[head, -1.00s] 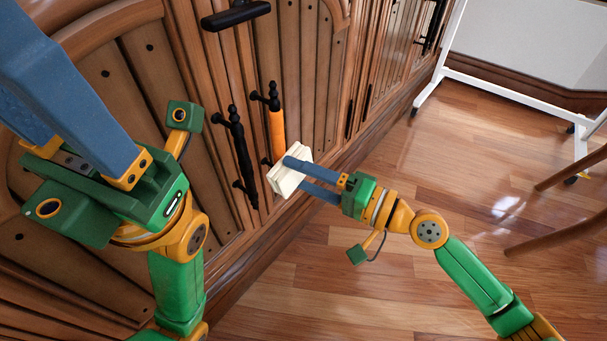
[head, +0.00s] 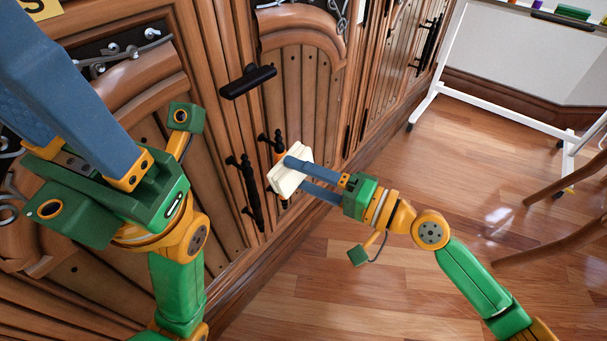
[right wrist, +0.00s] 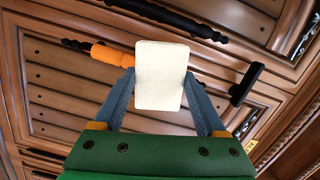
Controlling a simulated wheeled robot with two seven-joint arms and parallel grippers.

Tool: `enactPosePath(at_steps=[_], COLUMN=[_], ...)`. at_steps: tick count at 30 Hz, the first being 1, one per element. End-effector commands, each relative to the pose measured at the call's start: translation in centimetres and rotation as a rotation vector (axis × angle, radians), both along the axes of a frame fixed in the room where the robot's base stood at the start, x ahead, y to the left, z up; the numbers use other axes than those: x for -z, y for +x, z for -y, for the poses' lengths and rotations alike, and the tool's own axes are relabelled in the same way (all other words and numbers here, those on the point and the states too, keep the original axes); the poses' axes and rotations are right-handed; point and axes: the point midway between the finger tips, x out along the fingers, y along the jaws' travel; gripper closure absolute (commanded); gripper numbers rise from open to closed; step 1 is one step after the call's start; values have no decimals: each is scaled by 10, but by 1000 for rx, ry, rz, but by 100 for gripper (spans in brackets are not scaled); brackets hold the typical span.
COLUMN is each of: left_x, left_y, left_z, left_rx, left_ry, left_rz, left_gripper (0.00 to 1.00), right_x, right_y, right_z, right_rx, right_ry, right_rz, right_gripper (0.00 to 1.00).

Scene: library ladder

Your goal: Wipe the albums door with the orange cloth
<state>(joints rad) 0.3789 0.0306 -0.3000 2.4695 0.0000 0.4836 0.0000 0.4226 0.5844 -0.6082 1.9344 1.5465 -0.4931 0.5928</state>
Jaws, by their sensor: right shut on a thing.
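My right gripper (head: 300,175) is shut on a cream, block-like folded pad (head: 284,180), held close in front of the wooden cabinet doors. In the right wrist view the pad (right wrist: 160,78) sits between both blue fingers. I cannot tell whether it touches the door. No orange cloth shows; the orange thing is a sleeve (right wrist: 112,55) on a door handle, mostly hidden behind the pad in the head view. The door lettering is not readable enough to name the albums door (head: 300,95). My left gripper is at upper left, fingertips out of view, so its opening is unclear.
A black vertical handle (head: 250,190) is left of the pad, and a black bar (head: 248,82) projects above it. A white wheeled board stand (head: 437,75) and wooden chair legs (head: 550,245) stand at right. The floor between is clear.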

Motion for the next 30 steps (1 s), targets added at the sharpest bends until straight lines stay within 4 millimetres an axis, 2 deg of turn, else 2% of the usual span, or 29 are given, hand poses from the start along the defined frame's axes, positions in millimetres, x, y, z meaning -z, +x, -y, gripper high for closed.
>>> enactPosePath(at_steps=[9,11,17,23,28,30], left_x=[-32,-33,-23,1,5,12], left_y=[0,0,0,0,0,0], left_z=[0,0,0,0,0,0], left_rx=[0,0,0,0,0,0], left_ry=[0,0,0,0,0,0], left_rz=[0,0,0,0,0,0], left_gripper=[54,54,54,54,54,54], right_x=[-32,-33,-22,4,8,15], right_y=[2,2,1,2,2,2], right_z=[-2,-2,-1,-3,-3,-3], right_rx=[0,0,-1,-1,0,0], right_ry=[0,0,0,-1,-1,-1], right_rz=[-1,-1,0,-1,-2,-3], right_gripper=[71,71,71,71,71,71])
